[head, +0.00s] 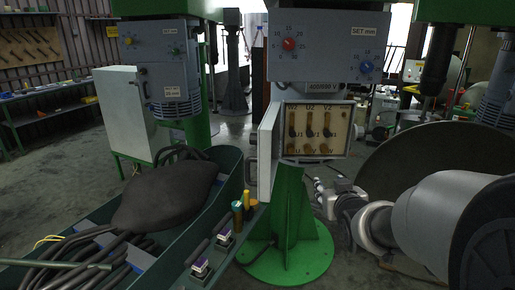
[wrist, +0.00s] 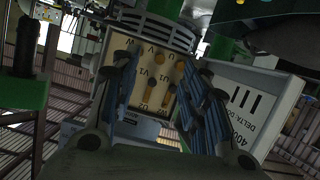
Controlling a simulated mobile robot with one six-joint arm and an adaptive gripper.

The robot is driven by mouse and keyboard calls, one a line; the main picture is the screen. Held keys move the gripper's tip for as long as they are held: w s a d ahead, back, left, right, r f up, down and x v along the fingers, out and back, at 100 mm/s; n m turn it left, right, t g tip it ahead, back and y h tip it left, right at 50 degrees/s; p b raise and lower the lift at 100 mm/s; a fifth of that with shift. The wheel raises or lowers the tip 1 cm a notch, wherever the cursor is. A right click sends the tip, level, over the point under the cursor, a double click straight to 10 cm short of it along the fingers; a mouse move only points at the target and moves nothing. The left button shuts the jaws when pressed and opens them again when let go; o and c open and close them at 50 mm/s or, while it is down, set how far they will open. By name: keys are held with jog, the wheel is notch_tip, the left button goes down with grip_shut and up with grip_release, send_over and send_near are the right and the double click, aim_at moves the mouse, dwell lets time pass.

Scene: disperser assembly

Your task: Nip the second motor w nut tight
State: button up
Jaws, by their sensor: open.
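The open terminal box (head: 346,131) hangs under the middle machine's grey head in the head view. Its pale terminal board (head: 301,110) carries rows of dark and brass-coloured parts, with U, V and W marks. The board also shows in the wrist view (wrist: 146,70), where a W mark is near its upper left. Which part there is the w nut, and how tight it is, I cannot tell. My gripper (head: 319,193) is below and right of the box. In the wrist view (wrist: 163,64) its two blue-padded fingers are spread, with the board beyond them. Nothing is between the fingers.
The opened box door (head: 266,150) stands left of the board. A green tray (head: 235,165) with coiled black hose (head: 85,265) is at left. A large dark disc (head: 400,165) is at right.

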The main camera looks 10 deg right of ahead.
jog(key=w+d+f+t, duration=0.1)
jog(key=w+d+t, duration=0.2)
jog(key=w+d, duration=0.2)
jog(key=t+b, duration=0.1)
jog(key=b, duration=0.1)
send_near(325, 149)
jog(key=w, duration=0.3)
jog(key=w+d, duration=0.1)
jog(key=w, duration=0.5)
jog(key=shift+d, duration=0.3)
jog(key=shift+c, duration=0.2)
grip_shut()
